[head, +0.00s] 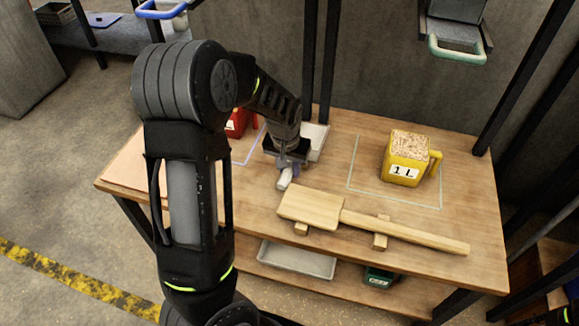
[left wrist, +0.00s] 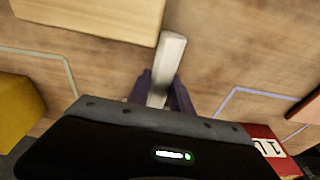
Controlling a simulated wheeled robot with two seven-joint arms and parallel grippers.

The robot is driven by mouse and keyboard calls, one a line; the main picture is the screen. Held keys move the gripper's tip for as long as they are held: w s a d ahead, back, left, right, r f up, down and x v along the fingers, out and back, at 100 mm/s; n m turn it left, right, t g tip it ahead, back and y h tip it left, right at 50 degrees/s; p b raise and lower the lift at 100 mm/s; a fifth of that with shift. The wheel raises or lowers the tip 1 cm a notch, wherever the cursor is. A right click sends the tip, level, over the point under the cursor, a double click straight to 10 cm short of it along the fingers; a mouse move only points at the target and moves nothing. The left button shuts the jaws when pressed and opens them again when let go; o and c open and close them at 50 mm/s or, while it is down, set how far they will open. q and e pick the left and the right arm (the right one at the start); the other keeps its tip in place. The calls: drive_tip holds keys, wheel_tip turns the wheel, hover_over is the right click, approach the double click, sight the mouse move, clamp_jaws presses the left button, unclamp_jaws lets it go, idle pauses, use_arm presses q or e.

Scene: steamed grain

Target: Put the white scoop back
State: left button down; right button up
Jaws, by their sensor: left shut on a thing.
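The white scoop shows as a pale handle (head: 284,181) sticking out from my left gripper (head: 289,170), above the wooden table. In the left wrist view the handle (left wrist: 168,58) runs between the two dark fingers of the gripper (left wrist: 161,96), which is shut on it. The rest of the scoop is hidden behind the gripper and wrist. A white shape (head: 318,138) shows just behind the wrist; I cannot tell whether it is a tray or part of the scoop.
A wooden mallet (head: 312,208) rests on small blocks at the table's front. A yellow measure marked 1 L (head: 405,165), full of grain, stands in a pale green outline at right. A red container (head: 237,123) is partly hidden at left, by a bluish outline. A lower shelf holds a white tray (head: 297,261).

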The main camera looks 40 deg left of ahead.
use_arm(q)
drive_tip(key=shift+w+a, duration=0.15)
drive_tip(key=shift+w, duration=0.3)
idle(0.4)
drive_tip(key=shift+f+b, duration=0.35)
drive_tip(key=shift+f, duration=0.05)
drive_tip(key=c, duration=1.1)
unclamp_jaws()
drive_tip(key=shift+s+d+r+p, duration=0.1)
drive_tip(key=shift+s+r+p, duration=0.2)
drive_tip(key=shift+r, duration=1)
drive_tip(key=shift+s+d+r+p, duration=0.1)
drive_tip(key=shift+s+r+p, duration=0.15)
drive_tip(key=shift+r, duration=1.05)
drive_tip(key=shift+s+r+p, duration=0.2)
drive_tip(key=shift+r+p, duration=0.15)
drive_tip(key=shift+r, duration=0.95)
